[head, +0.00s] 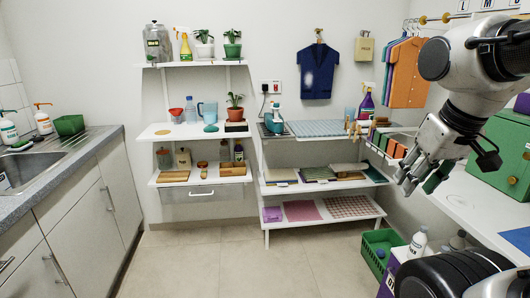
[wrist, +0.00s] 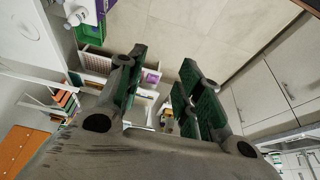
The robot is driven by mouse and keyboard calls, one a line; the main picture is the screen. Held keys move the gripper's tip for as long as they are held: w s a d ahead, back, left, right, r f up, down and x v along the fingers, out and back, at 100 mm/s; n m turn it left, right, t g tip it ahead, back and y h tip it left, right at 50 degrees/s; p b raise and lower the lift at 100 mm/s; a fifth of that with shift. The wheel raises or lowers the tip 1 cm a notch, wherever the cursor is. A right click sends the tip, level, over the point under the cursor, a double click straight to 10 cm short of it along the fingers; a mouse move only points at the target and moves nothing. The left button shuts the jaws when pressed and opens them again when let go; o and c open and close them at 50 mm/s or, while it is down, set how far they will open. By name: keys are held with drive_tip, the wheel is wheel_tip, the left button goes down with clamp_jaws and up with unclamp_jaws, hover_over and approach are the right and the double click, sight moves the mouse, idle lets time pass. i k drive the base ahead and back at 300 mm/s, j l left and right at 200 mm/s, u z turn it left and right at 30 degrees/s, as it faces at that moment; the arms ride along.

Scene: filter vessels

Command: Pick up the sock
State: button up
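I cannot make out a sock in either view. Folded cloths lie on the middle shelf (head: 320,186) of the right rack in the head view, but they are too small to tell apart. My gripper (head: 420,182) hangs in the air at the right of the head view, in front of the right-hand counter. In the wrist view my gripper (wrist: 165,85) has its green-padded fingers spread apart with nothing between them.
A green crate (head: 378,252) and a white bottle (head: 418,243) stand low at the right. A green box (head: 500,155) sits on the right counter (head: 470,200). A sink counter (head: 85,150) lines the left. The middle floor (head: 225,262) is clear.

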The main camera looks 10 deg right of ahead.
sight(383, 144)
drive_tip(key=i+j+z, duration=0.15)
drive_tip(key=i+z, duration=0.3)
drive_tip(key=i, duration=0.15)
drive_tip(key=i+j+z, duration=0.45)
drive_tip(key=i, duration=0.15)
drive_tip(key=i+j+z, duration=0.9)
drive_tip(key=j, duration=0.3)
